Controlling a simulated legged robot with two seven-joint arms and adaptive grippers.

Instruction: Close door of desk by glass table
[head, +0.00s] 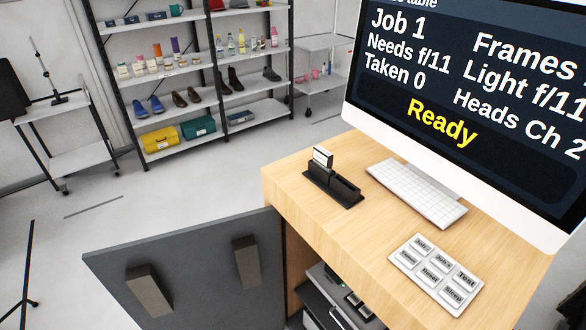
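A wooden desk (390,235) stands at the right of the head view. Its dark grey door (200,265) is swung open to the left of the desk. Two brown blocks (246,262) stick out from the door's visible face. Behind the door edge the cabinet opening (305,268) shows, with equipment (350,295) on shelves inside. No glass table can be made out for certain. Neither of my grippers is in view.
On the desk are a large monitor (470,125), a white keyboard (416,192), a button panel (436,274) and a black holder (333,186). A shelf rack (185,85) and a trolley (60,130) stand behind. Open floor (165,205) lies between the door and rack.

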